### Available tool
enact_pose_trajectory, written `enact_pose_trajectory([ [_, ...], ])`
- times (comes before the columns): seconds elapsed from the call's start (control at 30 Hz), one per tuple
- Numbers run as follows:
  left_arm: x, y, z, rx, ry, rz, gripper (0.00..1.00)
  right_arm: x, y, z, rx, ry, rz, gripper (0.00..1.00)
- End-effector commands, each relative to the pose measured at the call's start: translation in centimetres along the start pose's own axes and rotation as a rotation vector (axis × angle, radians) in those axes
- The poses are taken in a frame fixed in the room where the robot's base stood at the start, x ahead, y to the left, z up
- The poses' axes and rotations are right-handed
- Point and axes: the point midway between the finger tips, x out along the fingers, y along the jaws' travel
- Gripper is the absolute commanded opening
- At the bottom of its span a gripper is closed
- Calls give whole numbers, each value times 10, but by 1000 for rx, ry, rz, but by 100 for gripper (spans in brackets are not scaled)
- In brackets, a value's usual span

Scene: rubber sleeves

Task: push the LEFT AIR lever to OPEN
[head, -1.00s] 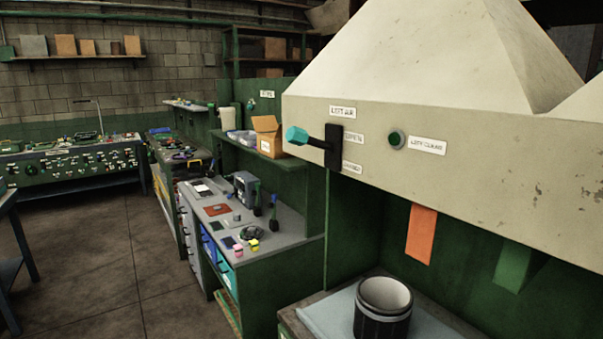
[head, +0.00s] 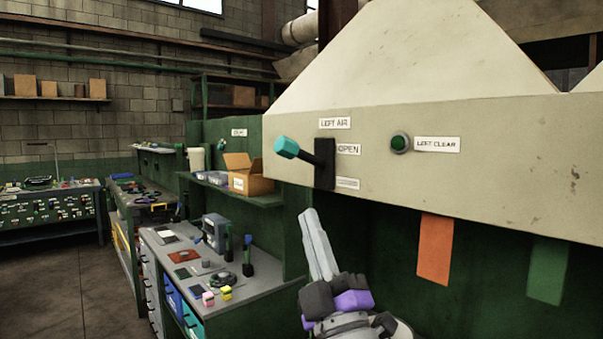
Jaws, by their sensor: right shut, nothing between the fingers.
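The LEFT AIR lever has a teal grip (head: 287,147) on a dark stem that juts out to the left from a black slotted plate (head: 325,172) on the cream hood front. The LEFT AIR label (head: 335,123) is above the plate. The OPEN label (head: 348,149) is beside its upper part, and a smaller, unreadable label (head: 347,183) is lower down. The grip shows at about the height of OPEN. My right gripper (head: 311,213) is shut and empty, pointing up, below the plate and apart from the lever in the picture. My left gripper is not in view.
A green button (head: 400,142) with a LEFT CLEAR label (head: 437,144) is right of the lever. An orange strip (head: 434,250) and a green strip (head: 547,271) hang below the hood. A cardboard box (head: 248,177) stands on a shelf behind, above a cluttered bench (head: 262,286).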

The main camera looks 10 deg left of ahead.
Motion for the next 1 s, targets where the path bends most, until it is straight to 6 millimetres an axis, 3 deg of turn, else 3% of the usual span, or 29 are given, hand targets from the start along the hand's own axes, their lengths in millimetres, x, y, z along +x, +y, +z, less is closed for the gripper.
enact_pose_trajectory([
  [0.3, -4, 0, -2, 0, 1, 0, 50, 70, 0, 0, 0, -1, -1, 0],
  [0.5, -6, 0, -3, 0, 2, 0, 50, 101, -1, 1, 1, -1, -2, 0],
  [0.7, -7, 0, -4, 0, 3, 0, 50, 114, 0, 1, 1, -2, -2, 0],
  [1.0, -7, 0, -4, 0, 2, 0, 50, 116, -1, 1, 1, -2, -2, 0],
])
